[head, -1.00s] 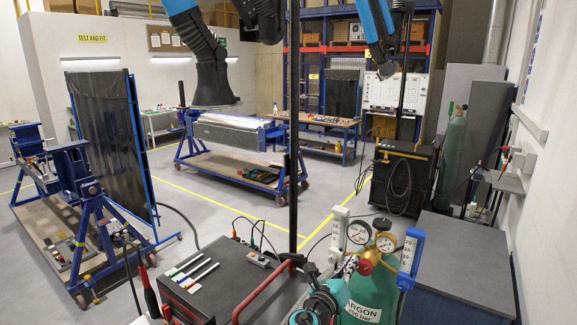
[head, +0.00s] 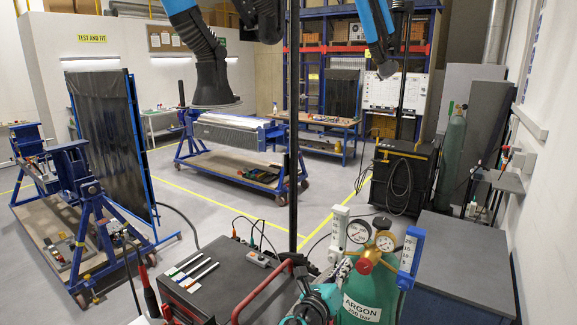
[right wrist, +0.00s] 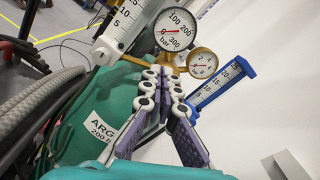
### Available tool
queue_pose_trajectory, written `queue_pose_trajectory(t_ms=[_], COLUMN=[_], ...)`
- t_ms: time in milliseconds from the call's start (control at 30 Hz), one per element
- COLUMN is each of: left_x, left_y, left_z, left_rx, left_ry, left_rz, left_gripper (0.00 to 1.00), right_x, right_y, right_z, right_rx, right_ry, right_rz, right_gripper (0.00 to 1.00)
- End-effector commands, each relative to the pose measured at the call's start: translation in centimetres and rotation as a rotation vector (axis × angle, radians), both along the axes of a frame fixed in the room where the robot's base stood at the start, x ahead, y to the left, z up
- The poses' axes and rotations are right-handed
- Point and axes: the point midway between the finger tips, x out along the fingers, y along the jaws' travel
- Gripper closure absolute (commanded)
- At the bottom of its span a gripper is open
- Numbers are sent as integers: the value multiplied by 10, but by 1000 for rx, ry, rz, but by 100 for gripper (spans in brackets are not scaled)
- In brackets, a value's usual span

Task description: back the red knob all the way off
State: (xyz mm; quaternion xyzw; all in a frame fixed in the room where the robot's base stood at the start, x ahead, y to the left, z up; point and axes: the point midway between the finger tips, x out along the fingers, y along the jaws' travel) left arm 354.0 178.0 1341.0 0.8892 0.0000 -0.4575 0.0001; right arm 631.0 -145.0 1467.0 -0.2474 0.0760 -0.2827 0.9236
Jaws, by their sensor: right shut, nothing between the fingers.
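The red knob (head: 371,256) shows in the head view on top of the green argon cylinder (head: 383,290), just below the brass regulator (head: 385,242). In the right wrist view the knob cannot be made out; the fingers cover that area. My right gripper (head: 342,268) is beside the cylinder's top, left of the knob in the head view, its teal body low in the picture. In the right wrist view its fingers (right wrist: 164,74) are shut and empty, their tips just below the brass regulator. Whether they touch anything there is not clear.
Two pressure gauges (right wrist: 175,30) sit close above the fingers. A white flow tube (head: 339,234) and a blue flow tube (head: 409,258) flank them. A dark welding machine (head: 225,280) stands left of the cylinder, a grey-topped cabinet (head: 465,258) right.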

Motion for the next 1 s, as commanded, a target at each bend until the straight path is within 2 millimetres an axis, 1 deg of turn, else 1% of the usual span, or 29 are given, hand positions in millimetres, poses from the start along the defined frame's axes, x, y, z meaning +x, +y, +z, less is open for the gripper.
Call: queue_pose_trajectory(t_ms=[100,233,567,667,833,900,1000], left_x=[0,0,0,0,0,0,0], left_y=[0,0,0,0,0,0,0], left_z=[-1,-2,-2,2,12,12,11], left_rx=[0,0,0,0,0,0,0], left_ry=[0,0,0,0,0,0,0], left_rz=[0,0,0,0,0,0,0], left_gripper=[31,31,31,31,31,31,31], right_x=[-13,-22,-25,-30,-49,-48,-40], right_y=[10,16,17,13,-3,-6,-11], right_z=[0,0,0,4,14,13,12], right_rx=[0,0,0,0,0,0,0], right_ry=[0,0,0,0,0,0,0], right_rz=[2,1,0,-1,-1,-1,-2], right_gripper=[100,100,100,100,100,100,100])
